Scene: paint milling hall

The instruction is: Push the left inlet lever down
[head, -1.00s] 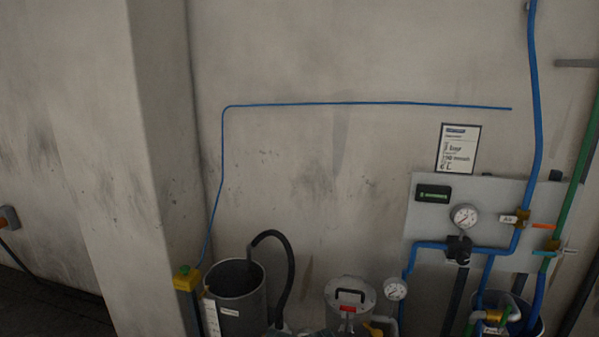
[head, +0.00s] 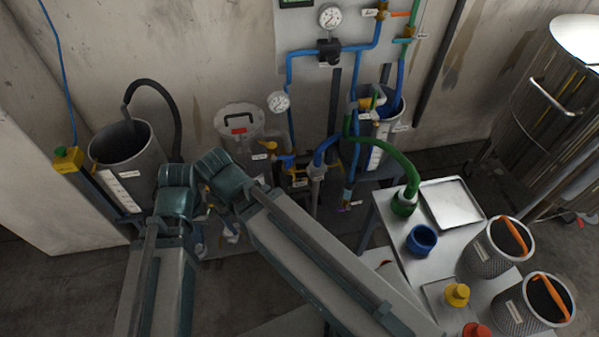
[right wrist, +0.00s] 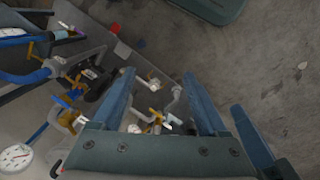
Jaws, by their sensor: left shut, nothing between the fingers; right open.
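Several small valves with levers sit low by the wall. In the head view one has a yellow-orange handle (head: 268,146), and a blue lever (head: 285,159) is beside it. I cannot read the labels or tell which is the left inlet lever. The right wrist view shows a small yellow-handled valve (right wrist: 155,117) between the fingers of my right gripper (right wrist: 157,75), which is open and empty. My left gripper (head: 203,215) is shut and empty, low among the arms and mostly hidden. I cannot tell whether it touches anything.
A grey bin (head: 128,160) with a black hose stands at the left, and a lidded pot (head: 238,122) right of it. A gauge panel (head: 345,75) is on the wall. At the right are a table with baskets (head: 495,250) and a steel tank (head: 545,110).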

